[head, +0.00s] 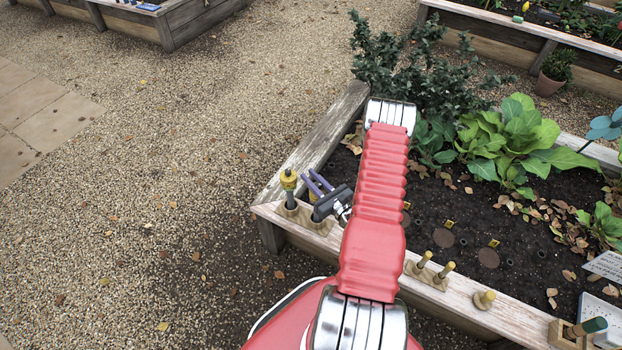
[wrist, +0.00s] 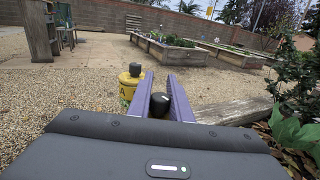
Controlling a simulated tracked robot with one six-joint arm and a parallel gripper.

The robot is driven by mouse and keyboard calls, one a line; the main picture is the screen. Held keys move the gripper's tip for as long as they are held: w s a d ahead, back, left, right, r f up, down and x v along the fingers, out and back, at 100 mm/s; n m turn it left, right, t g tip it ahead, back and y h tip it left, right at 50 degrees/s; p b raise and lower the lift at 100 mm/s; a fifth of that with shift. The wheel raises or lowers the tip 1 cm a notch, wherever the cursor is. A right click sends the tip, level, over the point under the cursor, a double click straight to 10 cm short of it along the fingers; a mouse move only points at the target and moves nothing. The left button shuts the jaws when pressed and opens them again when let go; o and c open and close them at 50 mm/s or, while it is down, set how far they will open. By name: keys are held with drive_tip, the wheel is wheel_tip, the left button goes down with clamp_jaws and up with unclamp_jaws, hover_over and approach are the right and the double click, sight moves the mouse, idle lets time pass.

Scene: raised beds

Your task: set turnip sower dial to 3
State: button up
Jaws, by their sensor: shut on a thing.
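My gripper (head: 318,181) reaches over the near left corner of the planted raised bed. In the wrist view its two purple fingers (wrist: 163,92) are shut on a dark, rounded knob (wrist: 160,104). The body under that knob is hidden by my gripper in both views. A yellow sower with a dark top (head: 289,183) stands upright in a holder on the bed's corner, just left of my fingers. It also shows in the wrist view (wrist: 130,84), apart from the fingers. I cannot read a dial setting or tell which sower is for turnips.
Leafy plants (head: 510,135) grow in the bed. Gravel (head: 150,200) to the left is open.

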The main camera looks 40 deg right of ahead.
drive_tip(key=shift+m+h, duration=0.3)
drive_tip(key=shift+h, duration=0.2)
clamp_jaws()
drive_tip(key=shift+s+d+m+g+h, duration=0.1)
drive_tip(key=shift+d+m+g+h, duration=0.2)
drive_tip(key=shift+m+h, duration=0.55)
drive_tip(key=shift+s+d+m+g+h, duration=0.15)
drive_tip(key=shift+m+g+h, duration=0.3)
drive_tip(key=shift+h, duration=0.7)
drive_tip(key=shift+d+m+g+h, duration=0.3)
drive_tip(key=shift+m+h, duration=0.4)
drive_tip(key=shift+h, duration=0.3)
drive_tip(key=o, duration=0.9)
unclamp_jaws()
drive_tip(key=shift+s, duration=0.1)
drive_tip(key=shift+s, duration=0.1)
